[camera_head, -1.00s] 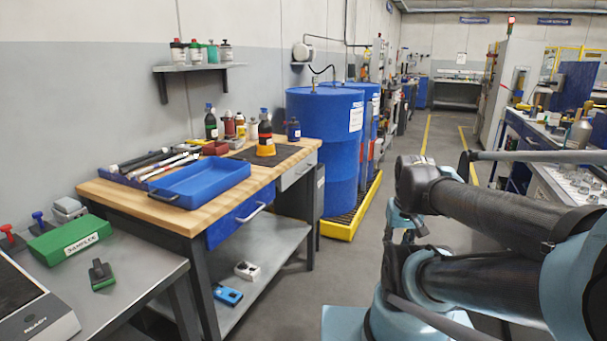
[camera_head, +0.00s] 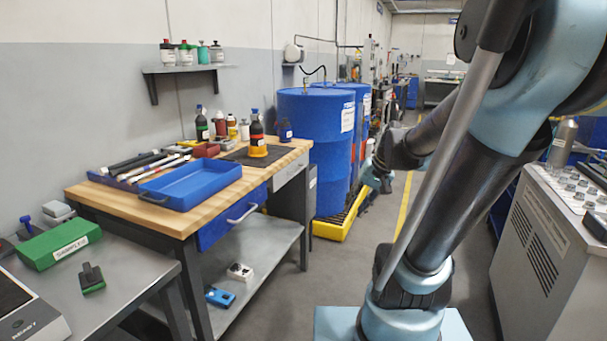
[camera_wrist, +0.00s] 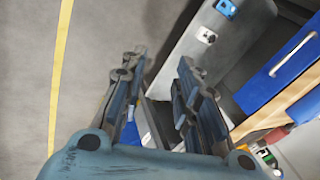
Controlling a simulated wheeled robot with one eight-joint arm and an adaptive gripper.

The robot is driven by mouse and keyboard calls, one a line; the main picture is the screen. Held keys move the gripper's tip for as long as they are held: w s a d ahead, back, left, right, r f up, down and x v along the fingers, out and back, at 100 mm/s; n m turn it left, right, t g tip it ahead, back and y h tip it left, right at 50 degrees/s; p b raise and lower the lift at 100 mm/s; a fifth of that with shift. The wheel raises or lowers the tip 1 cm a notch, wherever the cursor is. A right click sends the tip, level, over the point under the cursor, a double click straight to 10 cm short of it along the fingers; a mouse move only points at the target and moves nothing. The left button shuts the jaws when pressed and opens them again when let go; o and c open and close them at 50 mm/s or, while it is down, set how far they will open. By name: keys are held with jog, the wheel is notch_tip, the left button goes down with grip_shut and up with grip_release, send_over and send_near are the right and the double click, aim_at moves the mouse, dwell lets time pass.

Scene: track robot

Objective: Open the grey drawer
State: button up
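The grey drawer (camera_head: 290,173) is a small front with a handle at the far right end of the wooden workbench, beside the blue drawer (camera_head: 232,215). It looks shut in the head view. In the wrist view I cannot make it out clearly; my right finger covers part of the bench there. The blue drawer and its light handle show at the right of that view (camera_wrist: 270,75). My gripper (camera_wrist: 160,62) has its two fingers spread apart with nothing between them. In the head view the end of my arm hangs over the aisle, right of the bench, apart from the drawer.
Blue drums (camera_head: 315,150) stand on a yellow spill tray (camera_head: 329,229) behind the bench. The benchtop holds a blue tray (camera_head: 190,184), bottles and tools. A lower shelf (camera_head: 262,250) carries small devices. A grey cabinet (camera_head: 540,250) stands at right. The aisle floor is clear.

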jog(key=w+a+r+m+t+y, duration=0.1)
jog(key=w+a+y, duration=0.15)
jog(key=w, duration=0.65)
jog(key=w+a+r+y, duration=0.1)
jog(key=w+a+y, duration=0.15)
jog(key=w, duration=0.65)
jog(key=w+d+f+m+t+y, duration=0.1)
jog(key=w+f+y, duration=0.15)
jog(key=w, duration=0.55)
jog(key=w+d+f+m+t+y, duration=0.1)
jog(key=w+y, duration=0.2)
jog(key=w, duration=0.5)
jog(key=x, duration=1.7)
jog(key=shift+f, duration=0.3)
jog(key=shift+a, duration=0.1)
